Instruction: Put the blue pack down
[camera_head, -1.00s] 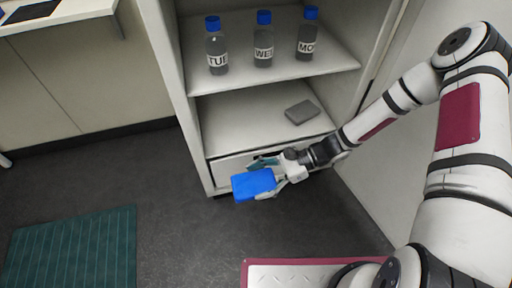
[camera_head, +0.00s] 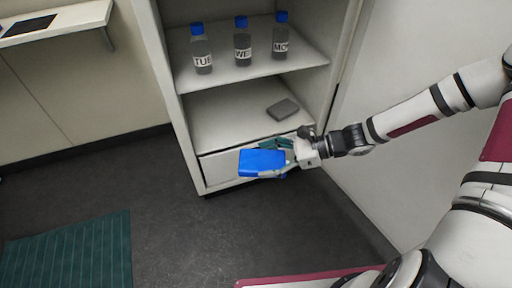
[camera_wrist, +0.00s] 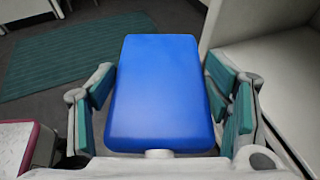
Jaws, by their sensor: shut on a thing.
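The blue pack (camera_head: 262,163) is a flat, rounded blue block. It also fills the middle of the wrist view (camera_wrist: 160,92). My gripper (camera_head: 285,158) is shut on it, with the teal-padded fingers on both sides of the pack in the wrist view (camera_wrist: 160,100). In the head view the pack is held in front of the cabinet's lower part, level with the drawer front (camera_head: 220,168). Nothing is seen supporting it from below.
An open cabinet has an upper shelf (camera_head: 255,72) with three blue-capped bottles, labelled TUE, WE and MO. Its lower shelf (camera_head: 225,115) holds a dark grey flat block (camera_head: 283,110) and has free room at left. A teal mat (camera_head: 70,252) lies on the dark floor.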

